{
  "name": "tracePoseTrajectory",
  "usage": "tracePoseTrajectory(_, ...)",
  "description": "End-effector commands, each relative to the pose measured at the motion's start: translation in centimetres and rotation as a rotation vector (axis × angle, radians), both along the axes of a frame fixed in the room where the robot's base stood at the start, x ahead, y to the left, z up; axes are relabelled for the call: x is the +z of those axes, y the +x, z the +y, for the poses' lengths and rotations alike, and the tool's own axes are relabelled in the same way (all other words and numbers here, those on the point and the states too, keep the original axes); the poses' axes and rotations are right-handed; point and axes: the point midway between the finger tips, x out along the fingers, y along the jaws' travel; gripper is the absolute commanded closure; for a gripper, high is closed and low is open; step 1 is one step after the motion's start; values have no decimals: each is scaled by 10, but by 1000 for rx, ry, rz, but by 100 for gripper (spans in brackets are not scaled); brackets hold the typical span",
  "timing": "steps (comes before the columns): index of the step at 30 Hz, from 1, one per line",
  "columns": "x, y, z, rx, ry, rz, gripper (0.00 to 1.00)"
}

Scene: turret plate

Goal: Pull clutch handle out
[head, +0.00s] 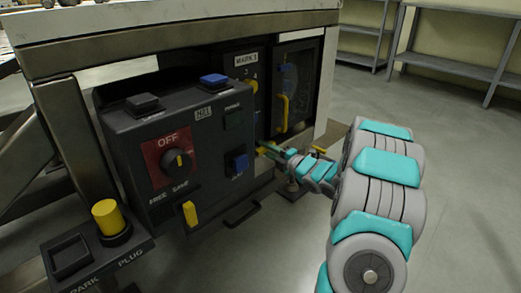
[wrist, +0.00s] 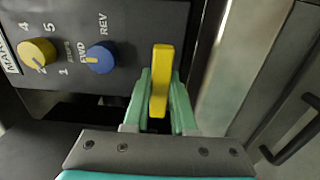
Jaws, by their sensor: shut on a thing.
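A yellow bar handle (wrist: 161,72), the likely clutch handle, stands between the green fingers of my gripper (wrist: 162,105) in the wrist view. No label for it is readable. My gripper is shut on the bar, with its upper end sticking out past the fingertips. In the head view my gripper (head: 266,149) reaches in at the right side of the dark control box, low beside the recess under the bench. The held handle is mostly hidden there by the fingers.
A dark control box (head: 140,125) with a red OFF dial (head: 174,160) stands left of my gripper. A panel with a yellow knob (wrist: 38,52) and a blue FWD/REV knob (wrist: 100,60) is close by. Another yellow handle (head: 283,112) is on the right panel. Open floor lies to the right.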

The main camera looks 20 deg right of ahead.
Motion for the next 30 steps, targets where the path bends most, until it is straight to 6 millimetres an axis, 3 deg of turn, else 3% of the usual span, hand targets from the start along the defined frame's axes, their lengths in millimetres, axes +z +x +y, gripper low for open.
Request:
tracePoseTrajectory(9,-1,-4,-2,-1,1,4,100)
tracePoseTrajectory(10,-1,-4,-2,-1,1,4,74)
tracePoseTrajectory(18,-1,-3,-1,-1,1,3,45)
tracePoseTrajectory(30,-1,-13,-5,-2,1,4,45)
